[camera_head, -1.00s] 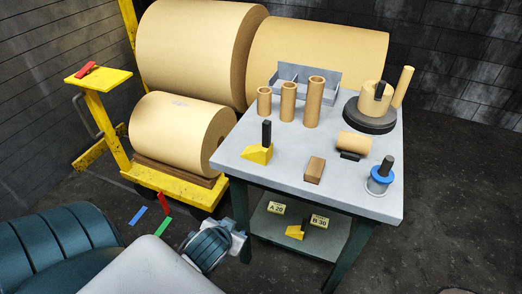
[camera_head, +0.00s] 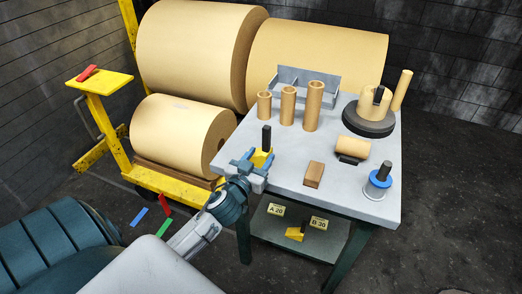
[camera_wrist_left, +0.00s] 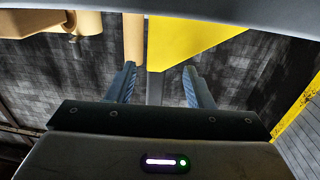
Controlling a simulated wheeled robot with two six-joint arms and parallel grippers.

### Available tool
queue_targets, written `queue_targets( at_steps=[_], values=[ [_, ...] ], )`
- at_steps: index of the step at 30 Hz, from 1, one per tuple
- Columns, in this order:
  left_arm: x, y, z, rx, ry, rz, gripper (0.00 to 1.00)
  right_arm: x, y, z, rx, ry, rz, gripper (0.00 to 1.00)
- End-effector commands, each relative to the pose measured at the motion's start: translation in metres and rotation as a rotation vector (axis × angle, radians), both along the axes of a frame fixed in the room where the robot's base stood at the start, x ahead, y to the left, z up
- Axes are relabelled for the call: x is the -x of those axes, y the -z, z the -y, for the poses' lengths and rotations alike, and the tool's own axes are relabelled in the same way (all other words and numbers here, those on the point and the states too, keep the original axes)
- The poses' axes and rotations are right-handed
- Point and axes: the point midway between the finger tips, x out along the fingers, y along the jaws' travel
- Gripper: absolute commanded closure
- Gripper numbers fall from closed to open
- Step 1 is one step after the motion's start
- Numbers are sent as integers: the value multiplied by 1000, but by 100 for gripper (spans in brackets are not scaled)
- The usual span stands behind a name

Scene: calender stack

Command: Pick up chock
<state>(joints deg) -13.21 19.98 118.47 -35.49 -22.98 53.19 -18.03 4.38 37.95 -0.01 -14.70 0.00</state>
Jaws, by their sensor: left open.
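The chock (camera_head: 264,156), a yellow wedge with an upright black handle, stands on the grey table near its left edge. My left gripper (camera_head: 257,161) is at the table's left corner, its blue fingers open around the chock and partly hiding it. In the left wrist view, the yellow chock (camera_wrist_left: 185,40) shows large, between and beyond the two open fingers of my left gripper (camera_wrist_left: 160,84). I cannot tell whether a finger touches it. A second yellow chock (camera_head: 294,234) lies on the lower shelf. My right gripper is not in view.
A brown block (camera_head: 313,174) lies right of the chock. Cardboard tubes (camera_head: 287,103) stand behind, before a grey tray (camera_head: 318,88). A yellow trolley (camera_head: 172,185) with a large roll stands left.

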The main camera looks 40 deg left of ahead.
Motion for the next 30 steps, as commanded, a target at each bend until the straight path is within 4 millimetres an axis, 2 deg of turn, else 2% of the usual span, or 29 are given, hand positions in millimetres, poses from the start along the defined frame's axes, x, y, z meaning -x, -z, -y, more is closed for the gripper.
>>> queue_targets(
  at_steps=[5,11,15,23,26,30],
  values=[
    [-13,-2,-1,3,-1,-1,53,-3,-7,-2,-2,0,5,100],
    [-41,-3,-3,2,-2,-1,53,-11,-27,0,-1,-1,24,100],
    [-56,0,-6,1,-1,-2,53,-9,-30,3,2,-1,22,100],
    [-59,2,-7,0,0,-2,53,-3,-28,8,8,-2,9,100],
    [-59,2,-7,1,0,-2,69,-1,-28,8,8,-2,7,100],
    [-59,2,-7,1,0,-2,96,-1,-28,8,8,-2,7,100]
  ],
)
